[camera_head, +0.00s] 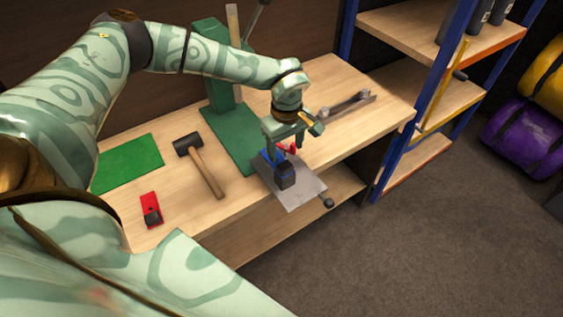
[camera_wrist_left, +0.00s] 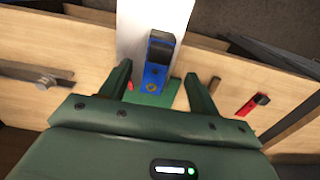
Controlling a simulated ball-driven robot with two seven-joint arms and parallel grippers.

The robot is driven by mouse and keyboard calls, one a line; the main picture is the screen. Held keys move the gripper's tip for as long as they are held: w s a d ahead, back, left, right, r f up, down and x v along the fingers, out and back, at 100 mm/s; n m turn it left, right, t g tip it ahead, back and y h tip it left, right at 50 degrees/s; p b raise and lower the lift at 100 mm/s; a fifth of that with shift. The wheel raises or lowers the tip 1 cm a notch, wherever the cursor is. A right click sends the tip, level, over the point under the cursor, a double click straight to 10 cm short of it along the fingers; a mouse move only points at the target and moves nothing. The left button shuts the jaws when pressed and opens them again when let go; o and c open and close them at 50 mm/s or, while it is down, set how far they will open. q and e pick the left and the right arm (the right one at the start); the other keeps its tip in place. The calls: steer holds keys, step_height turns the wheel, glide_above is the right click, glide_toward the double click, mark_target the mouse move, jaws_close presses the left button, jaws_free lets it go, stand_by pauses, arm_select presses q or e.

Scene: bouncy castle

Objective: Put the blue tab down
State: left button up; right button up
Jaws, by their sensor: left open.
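The blue tab (camera_head: 268,158) has a dark block (camera_head: 286,175) on its near end. It lies on a pale grey plate (camera_head: 301,193) at the bench's front edge. In the left wrist view the blue tab (camera_wrist_left: 154,76) and its dark block (camera_wrist_left: 160,45) lie on the plate (camera_wrist_left: 133,30). My left gripper (camera_head: 285,146) is above the tab, pointing down. In the left wrist view its fingers (camera_wrist_left: 159,72) are open, one on each side of the tab with gaps between. A small red piece (camera_head: 291,148) shows by the fingers. My right gripper is out of view.
A red tab (camera_head: 150,205) with a dark block, a mallet (camera_head: 205,168) and a green mat (camera_head: 128,163) lie left on the bench. A green press (camera_head: 214,75) stands behind; a metal bar (camera_head: 347,104) lies right. A blue-framed shelf (camera_head: 400,150) stands beyond.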

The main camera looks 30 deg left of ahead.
mark_target(285, 165)
arm_select(q)
step_height(285, 165, down, 7)
steer(key=shift+r+b, duration=0.15)
steer(key=shift+b, duration=0.35)
steer(key=c, duration=1.1)
steer(key=shift+r, duration=0.1)
steer(key=shift+c, duration=0.2)
